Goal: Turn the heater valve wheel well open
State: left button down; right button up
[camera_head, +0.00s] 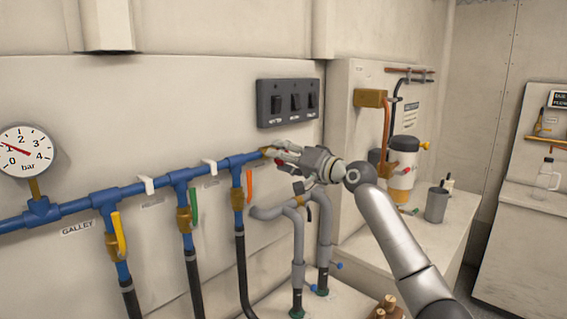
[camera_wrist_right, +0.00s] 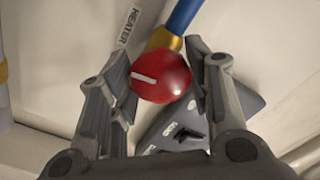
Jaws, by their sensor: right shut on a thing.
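The heater valve wheel (camera_wrist_right: 165,82) is a round red knob with a white line on its face, at the end of a blue pipe with a brass fitting (camera_wrist_right: 164,41). In the right wrist view the white line lies nearly level, left of the wheel's middle. A HEATER label (camera_wrist_right: 128,26) is on the wall beside it. My right gripper (camera_head: 279,156) is at the right end of the blue pipe (camera_head: 145,186) in the head view, its fingers on both sides of the wheel and shut on it. The gripper mostly hides the wheel there. My left gripper is not in view.
A pressure gauge (camera_head: 26,151) is at the far left. Yellow (camera_head: 119,233), green (camera_head: 194,206) and orange (camera_head: 250,188) lever handles hang below the pipe. A dark switch panel (camera_head: 288,102) is above my gripper, and grey hoses (camera_head: 298,243) are below it.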

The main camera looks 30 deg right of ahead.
jog(key=n+b, duration=0.1)
jog(key=n, duration=0.2)
jog(key=n+b, duration=0.1)
jog(key=n, duration=0.2)
jog(key=shift+f+n, duration=0.2)
jog(key=shift+n, duration=0.1)
jog(key=n+b, duration=0.1)
jog(key=n, duration=0.5)
jog(key=shift+b, duration=0.3)
